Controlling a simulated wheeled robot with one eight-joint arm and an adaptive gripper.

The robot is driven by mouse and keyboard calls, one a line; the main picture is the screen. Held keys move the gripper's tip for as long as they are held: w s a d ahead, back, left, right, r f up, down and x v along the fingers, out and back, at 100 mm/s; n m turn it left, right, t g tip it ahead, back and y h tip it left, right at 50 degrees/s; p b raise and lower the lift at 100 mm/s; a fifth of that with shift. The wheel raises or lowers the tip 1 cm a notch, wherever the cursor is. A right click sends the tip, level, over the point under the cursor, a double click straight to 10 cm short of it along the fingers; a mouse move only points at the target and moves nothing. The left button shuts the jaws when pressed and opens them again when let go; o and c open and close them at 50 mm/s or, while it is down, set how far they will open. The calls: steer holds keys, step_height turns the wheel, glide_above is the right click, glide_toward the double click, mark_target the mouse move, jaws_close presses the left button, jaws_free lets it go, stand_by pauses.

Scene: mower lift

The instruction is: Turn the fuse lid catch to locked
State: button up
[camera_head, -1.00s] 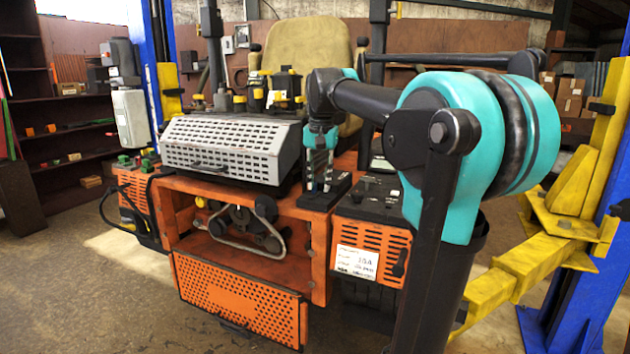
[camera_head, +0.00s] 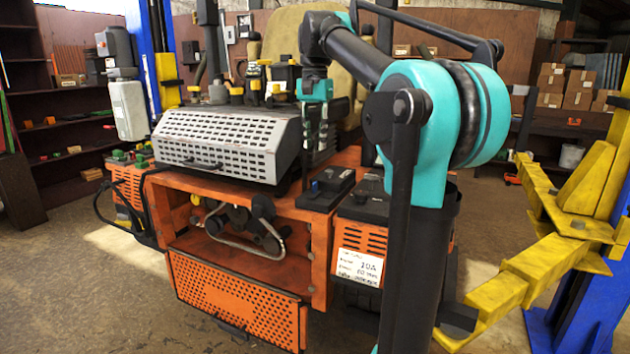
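My gripper (camera_head: 316,140) hangs fingers-down behind the right end of the grey perforated cover. It is small and dark, and I cannot tell whether its fingers are open or shut. No held object is visible. A low black box (camera_head: 327,188) with a small blue knob on top sits on the orange mower body, below and nearer than my gripper. A black-topped orange unit (camera_head: 362,238) with a white "10A" label stands to its right, partly hidden by my arm. I cannot tell for sure which part is the fuse lid, and its catch is not clearly visible.
The grey perforated cover (camera_head: 228,143) lies left of my gripper, with levers and the beige seat (camera_head: 290,40) behind. An orange perforated panel (camera_head: 235,300) hangs at the front. A yellow lift arm (camera_head: 500,290) and blue post stand at right. Open floor lies at front left.

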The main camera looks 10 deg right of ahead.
mark_target(313, 190)
step_height(313, 190, down, 12)
stand_by(0.4)
steer(key=shift+c, duration=0.3)
jaws_close()
